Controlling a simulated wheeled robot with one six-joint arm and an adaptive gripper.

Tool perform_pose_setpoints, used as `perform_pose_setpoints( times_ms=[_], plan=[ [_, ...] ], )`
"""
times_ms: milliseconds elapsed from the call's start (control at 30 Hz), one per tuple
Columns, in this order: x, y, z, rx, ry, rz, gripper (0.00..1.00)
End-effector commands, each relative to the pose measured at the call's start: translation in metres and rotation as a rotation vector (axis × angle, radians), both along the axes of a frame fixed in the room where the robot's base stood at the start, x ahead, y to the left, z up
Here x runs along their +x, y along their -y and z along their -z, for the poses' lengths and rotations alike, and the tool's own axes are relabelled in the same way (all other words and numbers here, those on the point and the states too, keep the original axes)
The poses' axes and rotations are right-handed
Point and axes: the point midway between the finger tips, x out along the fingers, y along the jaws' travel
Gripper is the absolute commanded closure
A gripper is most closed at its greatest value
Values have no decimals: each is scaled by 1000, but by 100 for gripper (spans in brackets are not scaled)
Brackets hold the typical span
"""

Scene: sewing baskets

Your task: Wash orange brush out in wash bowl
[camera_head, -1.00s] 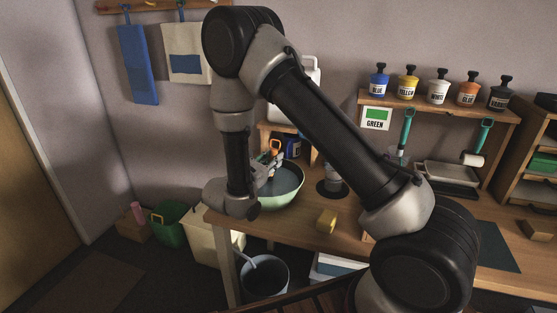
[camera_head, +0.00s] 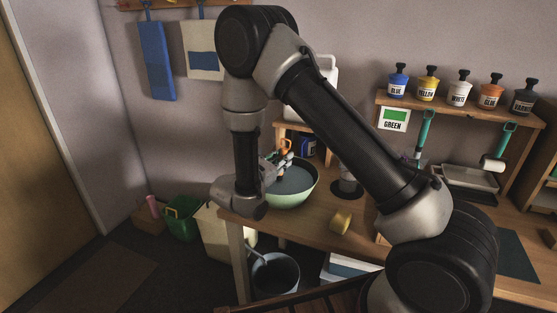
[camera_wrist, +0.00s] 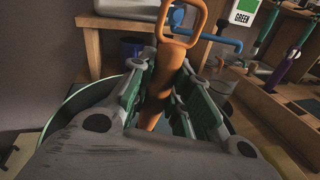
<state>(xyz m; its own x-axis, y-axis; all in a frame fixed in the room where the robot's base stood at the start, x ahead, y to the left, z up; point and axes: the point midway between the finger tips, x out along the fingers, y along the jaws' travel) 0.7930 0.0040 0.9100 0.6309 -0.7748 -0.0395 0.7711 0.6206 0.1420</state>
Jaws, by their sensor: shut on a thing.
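The wash bowl (camera_head: 296,202) is pale green with dark water, and stands on the left part of the wooden bench. My gripper (camera_head: 277,163) is over the bowl's left side. In the wrist view my gripper (camera_wrist: 160,112) is shut on the orange brush (camera_wrist: 165,78), its green-lined fingers on either side of the handle. The brush's looped end points up and away; the orange part also shows in the head view (camera_head: 286,146). Its lower end is hidden behind my gripper, so I cannot tell whether the bristles touch the water.
A yellow block (camera_head: 341,221) lies on the bench right of the bowl. A dark bucket (camera_head: 275,275) stands on the floor below. A shelf with several labelled pots (camera_head: 459,92) and a green sign (camera_head: 395,119) is at the right. A blue-handled tool (camera_wrist: 222,40) lies beyond the brush.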

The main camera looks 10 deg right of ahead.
Motion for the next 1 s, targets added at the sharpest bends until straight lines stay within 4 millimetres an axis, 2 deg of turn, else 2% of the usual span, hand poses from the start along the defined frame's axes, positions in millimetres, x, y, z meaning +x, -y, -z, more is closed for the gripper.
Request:
perform_pose_setpoints(
  times_ms=[500,867,1000],
  plan=[
    [0,42,0,0,1,1,99],
    [0,43,0,0,2,-1,99],
    [1,35,0,2,4,-2,99]
  ],
)
